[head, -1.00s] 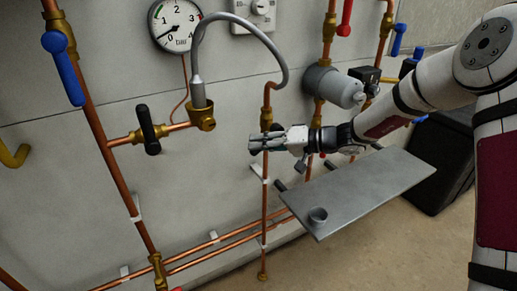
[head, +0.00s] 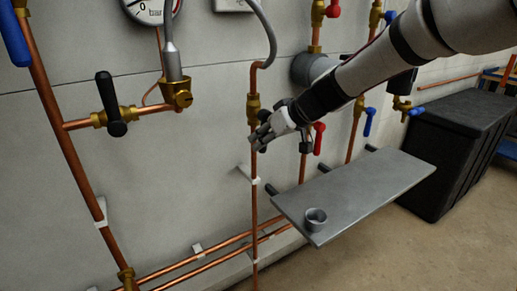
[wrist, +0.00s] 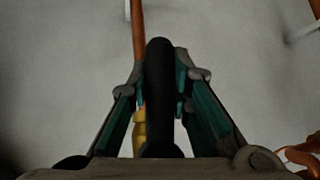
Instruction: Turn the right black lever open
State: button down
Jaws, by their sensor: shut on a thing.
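The right black lever (wrist: 160,90) stands between the two fingers of my gripper (wrist: 158,100) in the wrist view, with brass and copper pipe behind it. In the head view my gripper (head: 260,138) is shut at the middle copper pipe, just below a brass fitting (head: 253,106). There the gripper largely hides the right lever, so its angle to the pipe is hard to tell. The left black lever (head: 110,102) sits on a brass valve on the left branch pipe, roughly upright across that pipe, well apart from my gripper.
A grey shelf (head: 375,190) with a small grey cup (head: 316,219) juts out below my arm. A red lever (head: 319,138) and a blue lever (head: 369,121) are right of my gripper. A black box (head: 455,150) stands on the floor at right. Low copper pipes run along the wall.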

jog(key=shift+w+d+f+n+t+h+b, duration=0.1)
jog(key=shift+w+d+n+t+h+b, duration=0.15)
jog(key=shift+d+n+h+b, duration=0.2)
dwell(0.4)
jog(key=c, duration=1.4)
grip_release()
jog(key=shift+c, duration=0.2)
jog(key=shift+a, duration=0.1)
jog(key=v, duration=1.2)
jog(key=shift+s, duration=0.1)
